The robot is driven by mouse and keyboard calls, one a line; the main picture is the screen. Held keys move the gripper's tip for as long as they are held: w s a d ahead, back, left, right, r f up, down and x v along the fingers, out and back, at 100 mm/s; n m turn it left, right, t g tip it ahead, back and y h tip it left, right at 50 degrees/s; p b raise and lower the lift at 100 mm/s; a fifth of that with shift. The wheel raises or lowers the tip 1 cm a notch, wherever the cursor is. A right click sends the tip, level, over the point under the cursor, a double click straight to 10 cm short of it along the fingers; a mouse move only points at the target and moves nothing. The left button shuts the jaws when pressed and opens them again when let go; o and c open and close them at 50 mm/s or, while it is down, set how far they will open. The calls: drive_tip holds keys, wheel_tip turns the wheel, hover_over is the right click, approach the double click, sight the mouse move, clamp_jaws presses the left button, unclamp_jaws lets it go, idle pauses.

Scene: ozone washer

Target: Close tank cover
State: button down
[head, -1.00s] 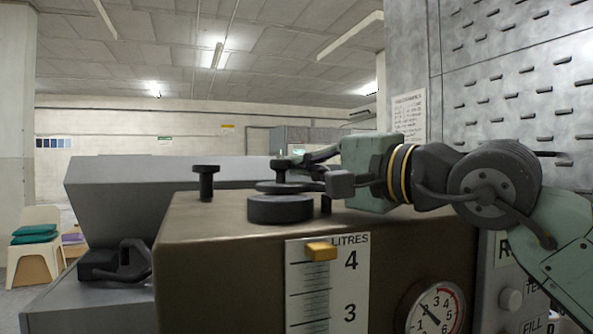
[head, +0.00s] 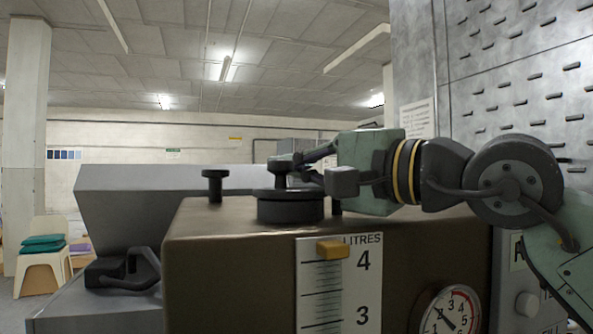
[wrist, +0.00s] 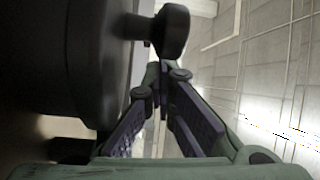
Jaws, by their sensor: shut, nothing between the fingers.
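The tank cover (head: 290,194) is a dark round lid with an upright knob (head: 281,172). It lies level on the dark round neck (head: 290,212) on top of the brown tank (head: 215,262), with no clear gap between them. My gripper (head: 297,160) is shut and empty, just behind and beside the knob, above the cover. I cannot tell whether it touches. In the wrist view, the dark round cover (wrist: 85,55) fills the left side and its knob (wrist: 168,32) sticks out close to the shut fingertips (wrist: 162,78).
A second black knob (head: 215,184) stands on the tank top to the left. The tank front has a litres scale (head: 322,290) and a round gauge (head: 450,314). A grey sloped housing (head: 135,207) is behind left. A perforated metal wall (head: 500,85) stands at right.

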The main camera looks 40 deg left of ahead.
drive_tip(key=shift+s+a+f, duration=0.15)
drive_tip(key=shift+s+f, duration=0.2)
drive_tip(key=shift+s, duration=0.25)
drive_tip(key=d, duration=1.2)
drive_tip(key=shift+d, duration=0.25)
drive_tip(key=shift+w, duration=0.1)
